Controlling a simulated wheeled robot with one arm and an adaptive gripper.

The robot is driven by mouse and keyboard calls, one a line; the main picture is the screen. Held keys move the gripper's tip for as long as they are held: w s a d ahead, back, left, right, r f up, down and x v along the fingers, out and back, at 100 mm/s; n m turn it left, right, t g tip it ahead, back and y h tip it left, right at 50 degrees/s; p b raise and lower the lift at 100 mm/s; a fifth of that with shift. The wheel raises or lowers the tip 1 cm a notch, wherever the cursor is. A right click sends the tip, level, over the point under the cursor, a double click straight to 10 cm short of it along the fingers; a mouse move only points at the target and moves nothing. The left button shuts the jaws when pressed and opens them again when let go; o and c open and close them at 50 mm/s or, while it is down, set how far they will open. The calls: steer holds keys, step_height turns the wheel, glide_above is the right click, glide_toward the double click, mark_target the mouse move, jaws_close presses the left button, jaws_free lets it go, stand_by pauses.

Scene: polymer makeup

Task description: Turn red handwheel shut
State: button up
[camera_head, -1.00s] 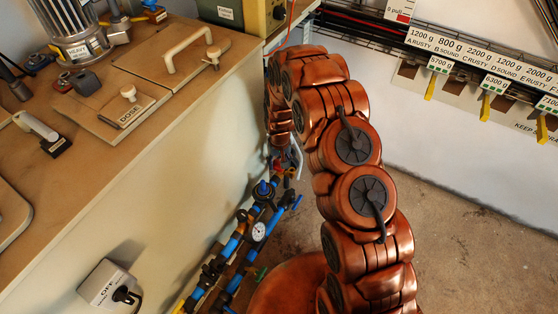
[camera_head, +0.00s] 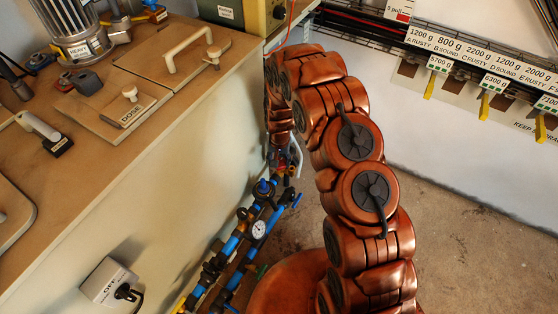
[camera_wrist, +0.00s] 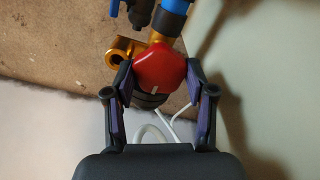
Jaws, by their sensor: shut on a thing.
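The red handwheel (camera_wrist: 158,70) shows in the wrist view as a rounded red knob with a short pale mark near its lower edge. It sits on a brass fitting (camera_wrist: 122,50) at the end of the pipework. My gripper (camera_wrist: 160,85) has one dark finger on each side of the handwheel, and its fingertips close on the rim. In the head view my copper-coloured arm reaches down beside the bench, and the gripper and handwheel are mostly hidden there.
Blue pipework with a round gauge (camera_head: 259,229) runs along the bench side. A grey switch box marked OFF (camera_head: 108,282) is on the bench wall. White tubing (camera_wrist: 150,132) lies below the handwheel. A rack with labelled tags (camera_head: 485,60) stands at right. Floor at right is clear.

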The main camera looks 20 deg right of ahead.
mark_target(280, 162)
steer(key=o, duration=1.2)
steer(key=shift+c, duration=0.2)
steer(key=shift+r, duration=0.15)
step_height(280, 162, up, 12)
